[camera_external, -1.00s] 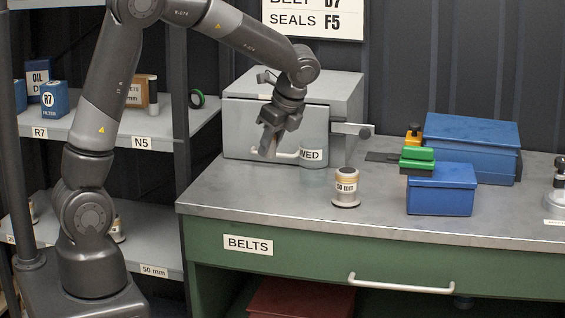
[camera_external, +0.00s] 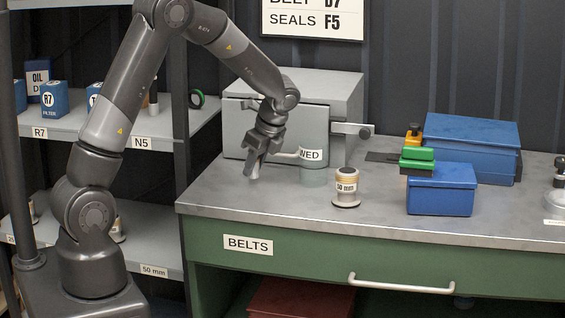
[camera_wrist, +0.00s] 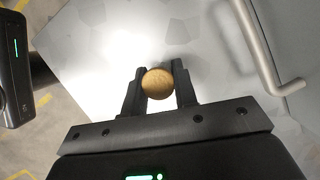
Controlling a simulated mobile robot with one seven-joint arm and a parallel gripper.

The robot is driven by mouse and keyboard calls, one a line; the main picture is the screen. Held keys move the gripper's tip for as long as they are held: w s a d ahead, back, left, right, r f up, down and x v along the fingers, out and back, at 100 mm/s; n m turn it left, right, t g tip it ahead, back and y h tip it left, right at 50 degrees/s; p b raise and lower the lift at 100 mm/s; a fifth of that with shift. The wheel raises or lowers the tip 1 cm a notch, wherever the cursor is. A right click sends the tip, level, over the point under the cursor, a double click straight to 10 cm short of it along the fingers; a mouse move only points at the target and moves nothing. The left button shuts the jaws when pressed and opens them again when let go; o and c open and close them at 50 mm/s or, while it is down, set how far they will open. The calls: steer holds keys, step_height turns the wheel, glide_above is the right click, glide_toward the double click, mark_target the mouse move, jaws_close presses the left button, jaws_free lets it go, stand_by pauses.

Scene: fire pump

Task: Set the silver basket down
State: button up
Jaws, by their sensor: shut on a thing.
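My gripper (camera_external: 256,163) is low over the left end of the grey bench top (camera_external: 225,195), in front of the grey box. It is shut on a small silver piece (camera_external: 252,172), likely the silver basket, mostly hidden by the fingers. In the wrist view, a round brown-gold top (camera_wrist: 158,83) sits between the two fingers (camera_wrist: 159,88). The held piece is close to the bench; I cannot tell whether it touches. A cylinder labelled 50 mm (camera_external: 346,187) with a flanged foot stands upright to the right, apart from my gripper.
The grey box (camera_external: 275,120) with a bar handle stands close behind my gripper; the handle (camera_wrist: 262,55) runs along the right in the wrist view. A clear cylinder (camera_external: 314,172) stands by it. Blue boxes (camera_external: 440,190) sit farther right. The bench's front left is clear.

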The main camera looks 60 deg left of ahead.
steer(key=shift+f, duration=0.75)
steer(key=o, duration=0.9)
steer(key=shift+f, duration=0.1)
steer(key=shift+o, duration=0.2)
steer(key=v, duration=1.1)
steer(key=s+d+r+n+t+h, duration=0.1)
steer(key=s+d+r+n+t, duration=0.15)
steer(key=s+d+r, duration=0.4)
steer(key=s+d+r+n+t+h, duration=0.1)
steer(key=s+n, duration=0.4)
steer(key=s, duration=0.5)
steer(key=s+d+r+n+t+h, duration=0.2)
steer(key=s+d+n+t, duration=0.2)
steer(key=s, duration=0.6)
steer(key=d+n, duration=0.1)
steer(key=d, duration=0.1)
steer(key=shift+d+r, duration=0.35)
steer(key=shift+r, duration=0.05)
